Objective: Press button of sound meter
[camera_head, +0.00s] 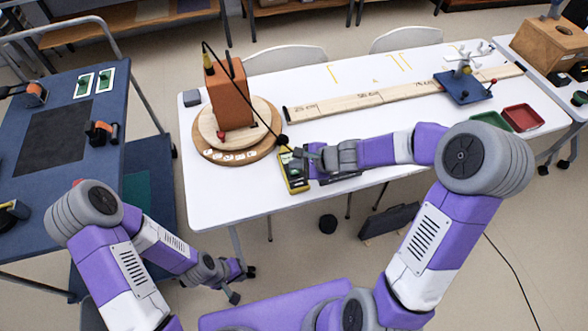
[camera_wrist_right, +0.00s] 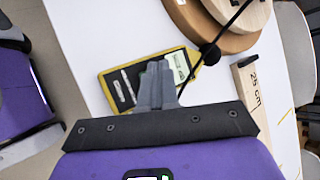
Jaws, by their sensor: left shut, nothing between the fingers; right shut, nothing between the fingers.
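The sound meter (camera_head: 294,172) is a yellow-edged device with a dark face, lying near the front edge of the white table. It also shows in the right wrist view (camera_wrist_right: 122,90), with a pale screen (camera_wrist_right: 177,66) and light marks on its face. My right gripper (camera_head: 301,154) is shut and empty, over the meter in the head view. In the right wrist view its fingertips (camera_wrist_right: 157,66) cover part of the meter's face beside the screen. Whether they touch it I cannot tell. My left gripper (camera_head: 242,285) is shut and empty, low in front of the table.
An orange-brown speaker box (camera_head: 228,92) stands on a round wooden turntable (camera_head: 258,150). A thin black rod slants down to a black ball (camera_head: 282,140) close to the meter. A marked wooden rule (camera_head: 400,94) lies behind. A blue table (camera_head: 60,190) stands left.

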